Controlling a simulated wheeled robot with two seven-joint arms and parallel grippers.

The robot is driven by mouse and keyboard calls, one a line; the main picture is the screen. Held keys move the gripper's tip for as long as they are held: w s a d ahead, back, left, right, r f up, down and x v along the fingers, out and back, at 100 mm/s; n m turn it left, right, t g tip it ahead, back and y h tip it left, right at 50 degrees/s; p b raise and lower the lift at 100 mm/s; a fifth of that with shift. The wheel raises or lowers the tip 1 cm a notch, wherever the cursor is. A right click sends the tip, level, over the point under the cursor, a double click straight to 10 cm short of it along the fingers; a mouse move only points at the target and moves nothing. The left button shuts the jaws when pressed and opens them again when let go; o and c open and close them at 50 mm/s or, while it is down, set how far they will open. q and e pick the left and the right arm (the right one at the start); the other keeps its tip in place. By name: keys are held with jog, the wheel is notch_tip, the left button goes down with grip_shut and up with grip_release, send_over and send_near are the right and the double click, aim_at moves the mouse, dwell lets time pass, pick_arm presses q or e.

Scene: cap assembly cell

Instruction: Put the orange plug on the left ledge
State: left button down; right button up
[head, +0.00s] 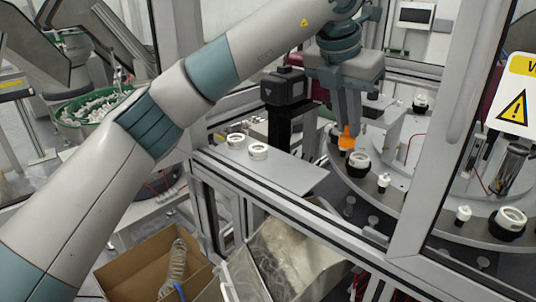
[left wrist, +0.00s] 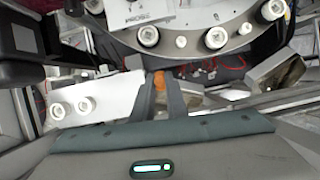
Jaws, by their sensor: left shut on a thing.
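The orange plug (head: 346,141) is between the fingertips of my left gripper (head: 347,126), which is shut on it and points down. The plug also shows in the left wrist view (left wrist: 159,79), between the two grey fingers (left wrist: 160,90). In the head view it hangs near the rim of the round turntable, to the right of the left ledge. The left ledge is a flat light-grey plate (head: 288,176), also in the left wrist view (left wrist: 122,92). Its right part is bare. My right gripper is not in view.
Two white rings (head: 236,140) (head: 258,151) sit on the ledge's left part. The turntable (head: 390,200) carries black holders with white rings (head: 358,163) and small white pieces (head: 384,181). A black device (head: 285,87) stands behind the ledge. Frame posts (head: 437,170) flank the opening.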

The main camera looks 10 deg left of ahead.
pick_arm(q)
jog(key=shift+s+r, duration=0.2)
jog(key=shift+s, duration=0.3)
jog(key=shift+w+a+f, duration=0.1)
jog(key=shift+w+a, duration=0.1)
jog(key=w+a+f+p, duration=0.1)
jog(key=a+f+p, duration=0.1)
jog(key=a, duration=0.1)
jog(key=w+a+f+p, duration=0.1)
jog(key=w+a+f, duration=0.1)
jog(key=a, duration=0.1)
jog(key=w+a+f+p, duration=0.2)
jog(key=a, duration=0.2)
jog(key=shift+w+f+p, duration=0.25)
jog(key=shift+f+p, duration=0.1)
jog(key=shift+f, duration=0.05)
jog(key=shift+d, duration=0.1)
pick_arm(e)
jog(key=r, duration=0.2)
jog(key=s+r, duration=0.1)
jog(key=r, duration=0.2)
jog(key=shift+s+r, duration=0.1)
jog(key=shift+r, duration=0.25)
pick_arm(q)
jog(key=shift+f, duration=0.1)
